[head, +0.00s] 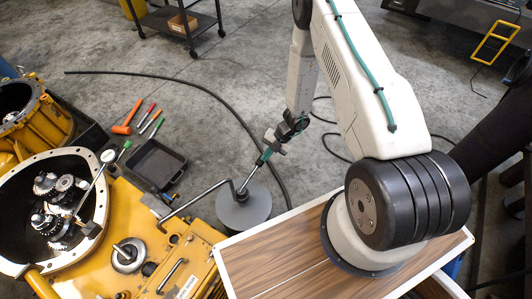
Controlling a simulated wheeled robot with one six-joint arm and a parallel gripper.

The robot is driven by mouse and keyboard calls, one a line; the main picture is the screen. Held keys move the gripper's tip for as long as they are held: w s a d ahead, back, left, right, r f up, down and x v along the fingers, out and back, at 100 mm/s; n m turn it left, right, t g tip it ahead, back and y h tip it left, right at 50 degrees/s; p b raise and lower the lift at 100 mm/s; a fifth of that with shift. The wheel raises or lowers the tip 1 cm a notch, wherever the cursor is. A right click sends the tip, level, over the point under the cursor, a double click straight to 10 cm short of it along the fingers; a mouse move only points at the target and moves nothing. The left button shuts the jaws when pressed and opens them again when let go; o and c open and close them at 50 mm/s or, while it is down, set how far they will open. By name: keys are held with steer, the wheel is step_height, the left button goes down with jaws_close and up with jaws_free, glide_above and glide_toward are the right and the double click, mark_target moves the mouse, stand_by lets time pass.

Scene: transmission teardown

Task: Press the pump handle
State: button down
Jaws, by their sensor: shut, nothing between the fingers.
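The pump handle (197,203) is a thin dark bent rod. It rises from the yellow housing (205,240) and reaches right to an end bent downward over a round grey disc. My gripper (242,191) comes down from the upper right on a slim shaft with green bands. Its narrow fingers look shut and empty, with the tips close to the handle's outer end. I cannot tell whether they touch it. The tips are small and overlap the disc in the picture.
The grey disc (244,212) lies below the handle end. A wood-topped surface (270,262) bears my arm's base. An open gear housing (15,215), a black tray (154,163) and an orange hammer (124,127) are left. A black hose (190,82) crosses the floor.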

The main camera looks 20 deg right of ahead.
step_height(320, 180, down, 8)
steer(key=shift+w+d, duration=0.15)
steer(key=shift+d, duration=0.25)
stand_by(0.6)
steer(key=w+d+r, duration=0.1)
steer(key=d+r, duration=0.6)
steer(key=d, duration=0.4)
steer(key=shift+w+r, duration=0.2)
steer(key=shift+r, duration=0.2)
stand_by(1.3)
